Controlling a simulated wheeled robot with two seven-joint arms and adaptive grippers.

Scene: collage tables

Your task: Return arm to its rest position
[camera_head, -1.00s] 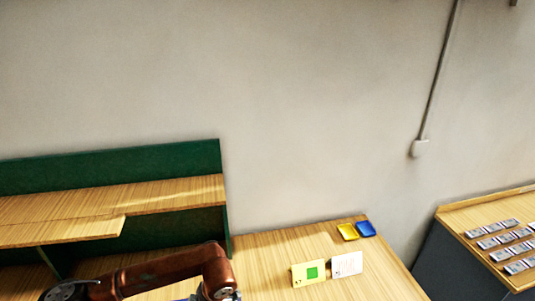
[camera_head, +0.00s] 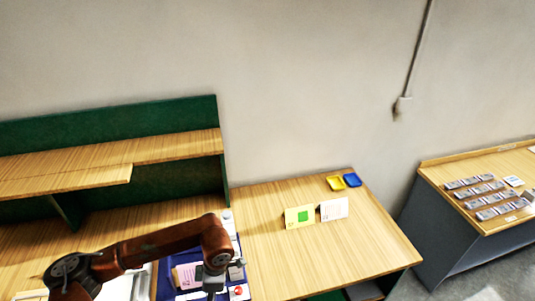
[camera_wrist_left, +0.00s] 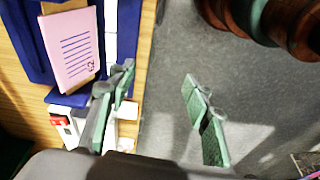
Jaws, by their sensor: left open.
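My left arm (camera_head: 160,243) comes in from the left over the wooden desk, its brown links bent at the elbow. My left gripper (camera_wrist_left: 158,112) is open and empty in the left wrist view, with grey floor showing between its green-padded fingers. In the head view it is mostly hidden below the elbow, over a blue tray (camera_head: 238,256). The blue tray also shows in the left wrist view, with a pink card (camera_wrist_left: 70,45) bearing lines of writing and the number 52 or similar. My right gripper is not in view.
A green-backed shelf (camera_head: 170,145) stands left. A side table (camera_head: 455,168) with rows of grey tiles is right.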

